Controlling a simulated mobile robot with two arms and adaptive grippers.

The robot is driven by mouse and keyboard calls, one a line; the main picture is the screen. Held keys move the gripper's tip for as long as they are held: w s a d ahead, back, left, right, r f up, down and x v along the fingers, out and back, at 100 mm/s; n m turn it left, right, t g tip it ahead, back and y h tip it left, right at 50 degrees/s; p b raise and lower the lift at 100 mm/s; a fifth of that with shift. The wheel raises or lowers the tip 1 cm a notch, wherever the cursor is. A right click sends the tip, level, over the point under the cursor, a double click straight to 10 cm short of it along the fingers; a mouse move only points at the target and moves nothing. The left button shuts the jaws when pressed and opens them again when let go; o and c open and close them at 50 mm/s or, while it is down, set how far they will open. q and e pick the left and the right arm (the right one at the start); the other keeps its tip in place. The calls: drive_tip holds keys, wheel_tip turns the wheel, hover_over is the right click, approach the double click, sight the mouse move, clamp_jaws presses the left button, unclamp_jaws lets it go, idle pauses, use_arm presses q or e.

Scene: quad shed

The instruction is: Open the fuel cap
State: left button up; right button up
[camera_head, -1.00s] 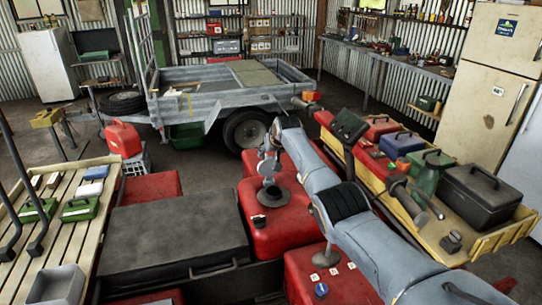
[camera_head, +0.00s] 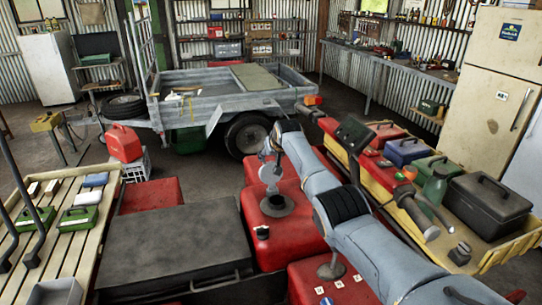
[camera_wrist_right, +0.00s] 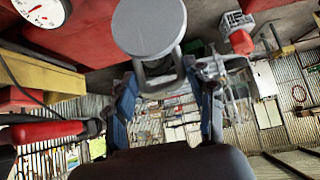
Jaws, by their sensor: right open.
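In the wrist view a grey round disc with a loop below it (camera_wrist_right: 150,28) fills the upper middle; I take it for the fuel cap. In the head view a grey upright piece (camera_head: 271,178) stands over a dark round base (camera_head: 276,206) on the red tank (camera_head: 297,218); this seems to be the same cap. My right gripper (camera_wrist_right: 168,88) is open, its blue fingers either side of the loop. I cannot tell whether they touch it. In the head view my right arm partly hides this gripper. My left gripper is not in view.
A white gauge (camera_wrist_right: 42,10) shows at the wrist view's upper left. A black seat (camera_head: 175,250) lies left of the tank. A yellow-edged tray with a black toolbox (camera_head: 488,207) stands right, a slatted rack (camera_head: 55,240) left. A grey trailer (camera_head: 185,108) stands behind.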

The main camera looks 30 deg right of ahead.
drive_tip(key=shift+o, duration=0.7)
drive_tip(key=shift+w+d+r, duration=0.15)
drive_tip(key=shift+d+r, duration=0.05)
drive_tip(key=shift+r, duration=0.3)
drive_tip(key=shift+f, duration=0.2)
drive_tip(key=shift+s, duration=0.2)
drive_tip(key=v, duration=1.2)
drive_tip(key=shift+f, duration=0.15)
